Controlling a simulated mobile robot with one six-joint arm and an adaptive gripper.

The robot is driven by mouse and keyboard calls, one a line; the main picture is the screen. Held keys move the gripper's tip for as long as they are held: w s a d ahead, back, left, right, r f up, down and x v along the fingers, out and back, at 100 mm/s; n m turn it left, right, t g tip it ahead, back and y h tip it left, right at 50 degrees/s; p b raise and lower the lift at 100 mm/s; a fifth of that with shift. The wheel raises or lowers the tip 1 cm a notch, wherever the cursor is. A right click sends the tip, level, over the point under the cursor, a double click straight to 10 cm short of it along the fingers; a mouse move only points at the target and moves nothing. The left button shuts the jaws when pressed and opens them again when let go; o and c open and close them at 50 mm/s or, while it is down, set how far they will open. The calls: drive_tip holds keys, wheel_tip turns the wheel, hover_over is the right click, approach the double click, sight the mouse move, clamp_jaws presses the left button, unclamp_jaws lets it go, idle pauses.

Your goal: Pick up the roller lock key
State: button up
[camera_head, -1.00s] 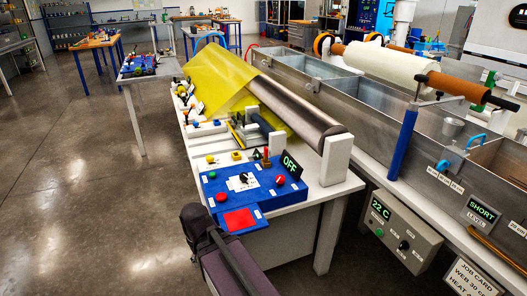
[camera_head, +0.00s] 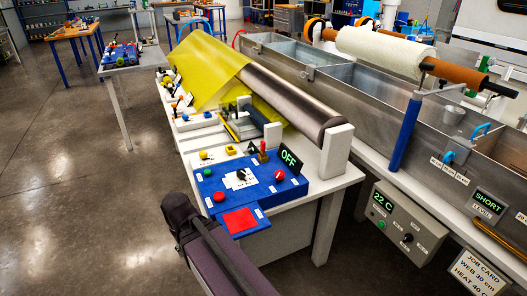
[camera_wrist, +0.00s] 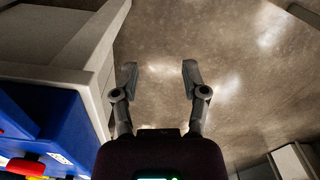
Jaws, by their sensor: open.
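A blue control box (camera_head: 255,190) stands on the near end of the white bench, with red buttons, a black rotary piece (camera_head: 241,175) on a white plate and a red square pad (camera_head: 240,220). A small red upright piece (camera_head: 263,151) stands behind the box by the OFF sign (camera_head: 290,159). I cannot tell which small piece, if any, is the roller lock key. My gripper (camera_wrist: 160,78) is open and empty in the wrist view, over bare floor, with the blue box edge to its left. The gripper's fingers do not show in the head view.
A dark roller (camera_head: 295,105) with yellow sheet (camera_head: 205,70) lies along the bench, held by a white end block (camera_head: 337,150). A metal bath (camera_head: 370,100) runs behind it. A 22 C controller (camera_head: 400,220) hangs at its front.

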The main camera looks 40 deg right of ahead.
drive_tip(key=shift+o, duration=1.2)
drive_tip(key=shift+w, duration=0.1)
drive_tip(key=w+d+r+m+h+p, duration=0.2)
drive_tip(key=w+d+r+m, duration=0.1)
drive_tip(key=w+d, duration=0.1)
drive_tip(key=w+d+r+m+h+p, duration=0.2)
drive_tip(key=w+d+m, duration=0.1)
drive_tip(key=d, duration=0.3)
drive_tip(key=w+d+r+m+h+p, duration=0.1)
drive_tip(key=w+d+r+m+h, duration=0.1)
drive_tip(key=w+d, duration=0.3)
drive_tip(key=shift+d+r+m+p, duration=0.1)
drive_tip(key=shift+r+m+p, duration=0.3)
drive_tip(key=shift+r+m, duration=0.4)
drive_tip(key=w+d+r+m+h, duration=0.1)
drive_tip(key=d, duration=0.1)
drive_tip(key=w+d+r+m+g+h, duration=0.1)
drive_tip(key=d+m, duration=0.1)
drive_tip(key=d, duration=0.1)
drive_tip(key=w+d+r+m+h, duration=0.1)
drive_tip(key=w+d, duration=0.1)
drive_tip(key=shift+d+r+m+g, duration=0.2)
drive_tip(key=shift+r+m+g, duration=0.1)
drive_tip(key=shift+m, duration=0.1)
drive_tip(key=w+d+r+m+g+h, duration=0.1)
drive_tip(key=w+d+r+m+h, duration=0.2)
drive_tip(key=d+r+m, duration=0.3)
drive_tip(key=shift+w+d+h+p, duration=0.4)
drive_tip(key=shift+d+h, duration=0.2)
drive_tip(key=shift+d, duration=0.4)
